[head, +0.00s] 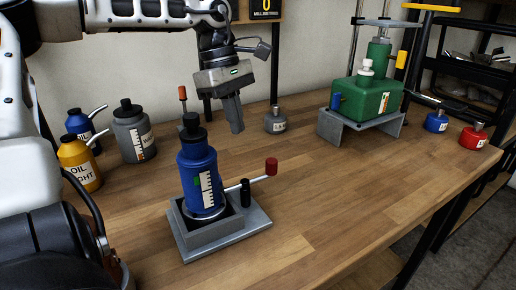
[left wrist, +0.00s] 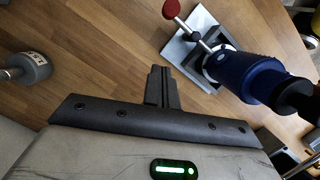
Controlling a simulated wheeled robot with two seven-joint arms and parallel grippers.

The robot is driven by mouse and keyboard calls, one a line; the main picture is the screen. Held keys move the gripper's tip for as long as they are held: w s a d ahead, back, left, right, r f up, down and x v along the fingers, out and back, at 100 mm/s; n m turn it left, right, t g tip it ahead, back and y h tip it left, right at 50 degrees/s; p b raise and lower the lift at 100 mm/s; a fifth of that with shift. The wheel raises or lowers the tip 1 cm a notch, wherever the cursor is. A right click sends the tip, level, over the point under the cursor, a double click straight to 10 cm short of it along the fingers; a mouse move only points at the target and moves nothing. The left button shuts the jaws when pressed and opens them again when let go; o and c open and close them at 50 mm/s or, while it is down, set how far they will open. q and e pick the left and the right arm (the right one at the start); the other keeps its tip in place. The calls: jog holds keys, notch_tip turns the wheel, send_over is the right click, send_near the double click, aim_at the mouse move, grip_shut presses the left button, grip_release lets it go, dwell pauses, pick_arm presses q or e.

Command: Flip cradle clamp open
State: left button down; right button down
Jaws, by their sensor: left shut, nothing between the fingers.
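A blue bottle (head: 201,180) with a black cap and a scale label stands upright in a square grey cradle (head: 222,240). The clamp is a silver lever with a red knob (head: 271,166) by a short black post (head: 245,192) on the cradle's right side. The lever runs from beside the bottle out to the right, tilted slightly up. My left gripper (head: 236,128) is shut and empty, above and behind the clamp, pointing down. In the left wrist view its shut fingers (left wrist: 160,72) are apart from the red knob (left wrist: 171,9) and bottle (left wrist: 250,75).
A grey oil can (head: 134,138), a yellow one (head: 80,166) and a blue one (head: 79,124) stand at left. A small grey weight (head: 275,122) stands behind. A green machine (head: 365,97) is at back right, with blue and red weights beyond. The table's right front is clear.

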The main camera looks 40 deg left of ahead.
pick_arm(q)
jog(key=w+d+f, duration=0.1)
jog(key=d+f, duration=0.4)
jog(key=shift+d+p, duration=0.1)
jog(key=shift+p, duration=0.2)
